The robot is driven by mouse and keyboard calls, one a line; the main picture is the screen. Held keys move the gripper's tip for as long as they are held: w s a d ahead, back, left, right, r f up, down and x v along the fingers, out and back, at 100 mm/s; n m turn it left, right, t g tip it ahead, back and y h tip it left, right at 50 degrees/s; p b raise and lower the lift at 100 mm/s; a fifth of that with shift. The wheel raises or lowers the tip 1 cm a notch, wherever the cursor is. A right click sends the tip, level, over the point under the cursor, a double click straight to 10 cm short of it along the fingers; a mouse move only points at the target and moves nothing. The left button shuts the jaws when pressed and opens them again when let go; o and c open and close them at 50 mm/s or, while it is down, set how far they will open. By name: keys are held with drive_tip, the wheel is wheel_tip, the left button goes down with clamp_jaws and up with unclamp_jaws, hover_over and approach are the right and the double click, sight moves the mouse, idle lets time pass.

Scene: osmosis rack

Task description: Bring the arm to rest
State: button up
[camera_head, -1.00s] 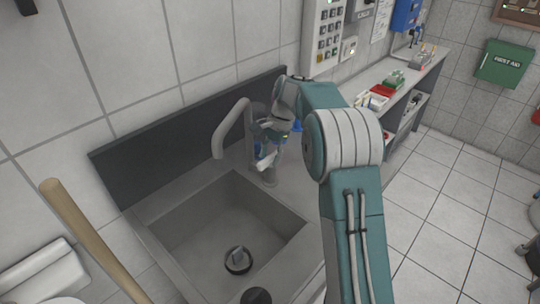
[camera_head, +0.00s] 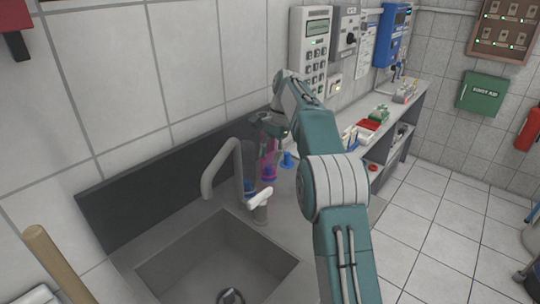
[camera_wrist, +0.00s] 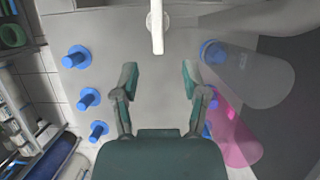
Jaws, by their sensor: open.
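My arm (camera_head: 335,185) reaches over the sink counter in the head view. My gripper (camera_wrist: 158,80) is open and empty in the wrist view, with bare counter between its fingers. In the head view the gripper (camera_head: 268,140) is small and partly hidden, close to a pink transparent vessel (camera_head: 268,158). The pink vessel also shows in the wrist view (camera_wrist: 238,140), to the right of the right finger. Whether they touch I cannot tell.
A faucet (camera_head: 212,180) with a white handle (camera_head: 260,198) rises beside the sink (camera_head: 215,262). A clear vessel (camera_wrist: 255,75) and several blue fittings (camera_wrist: 76,57) stand on the counter. A wall keypad (camera_head: 314,45) is behind the arm. Open floor (camera_head: 440,230) lies at right.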

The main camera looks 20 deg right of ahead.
drive_tip(key=shift+r, duration=0.1)
drive_tip(key=s+a+r+n+t+h, duration=0.15)
drive_tip(key=s+r, duration=0.25)
drive_tip(key=s, duration=0.4)
drive_tip(key=s+a+r+n+t+h, duration=0.1)
drive_tip(key=s+a+r+n+t, duration=0.2)
drive_tip(key=s, duration=0.5)
drive_tip(key=s+f+n+t, duration=0.2)
drive_tip(key=s+f+n, duration=0.1)
drive_tip(key=s, duration=0.7)
drive_tip(key=s+d+f+n+t+h, duration=0.1)
drive_tip(key=s+f+n, duration=0.2)
drive_tip(key=s, duration=0.7)
drive_tip(key=shift+f+t, duration=0.35)
drive_tip(key=shift+f, duration=0.2)
drive_tip(key=shift+n, duration=0.25)
